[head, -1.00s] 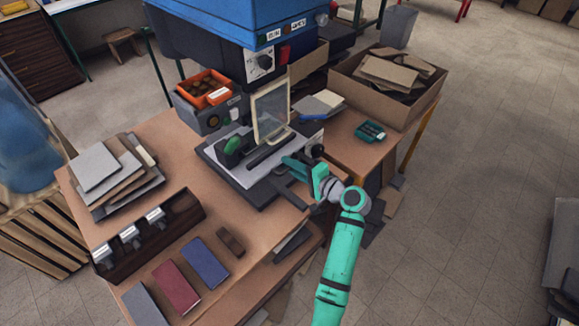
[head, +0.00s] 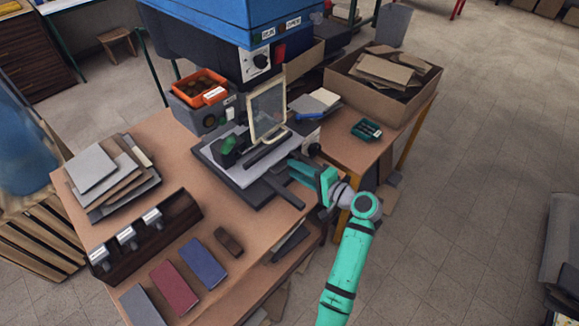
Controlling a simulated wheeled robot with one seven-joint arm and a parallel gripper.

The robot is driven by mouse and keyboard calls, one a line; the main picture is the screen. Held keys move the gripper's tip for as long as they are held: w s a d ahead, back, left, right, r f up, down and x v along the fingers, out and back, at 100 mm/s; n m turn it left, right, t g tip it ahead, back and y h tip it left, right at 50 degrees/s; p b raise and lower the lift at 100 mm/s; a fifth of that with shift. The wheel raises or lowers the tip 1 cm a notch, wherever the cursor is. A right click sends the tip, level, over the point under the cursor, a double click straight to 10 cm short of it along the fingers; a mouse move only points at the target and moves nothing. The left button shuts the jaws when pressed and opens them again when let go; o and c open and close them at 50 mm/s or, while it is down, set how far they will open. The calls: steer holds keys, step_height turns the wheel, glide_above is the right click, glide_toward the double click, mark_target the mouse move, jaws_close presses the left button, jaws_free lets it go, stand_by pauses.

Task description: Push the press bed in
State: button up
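The press (head: 205,35) stands at the back of the table, with a blue upper body and a dark head. Its bed (head: 240,170), a grey plate on a dark base, sticks out toward the front below the head. A dark bar (head: 285,192) extends from the bed's front. A clear framed guard (head: 266,112) stands upright over the bed. My teal gripper (head: 296,172) is at the bed's front right edge, pointing left. I cannot tell whether it touches the bed, and its finger gap is not clear.
A dark rack (head: 150,240) and red and blue covers (head: 176,287) lie at the front left. Stacked boards (head: 105,175) are at the left. A cardboard box (head: 345,90) of scraps and a small green tray (head: 367,130) are at the right. The floor at right is open.

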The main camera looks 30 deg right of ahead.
steer(key=v, duration=0.6)
steer(key=shift+s, duration=0.2)
steer(key=shift+w, duration=0.1)
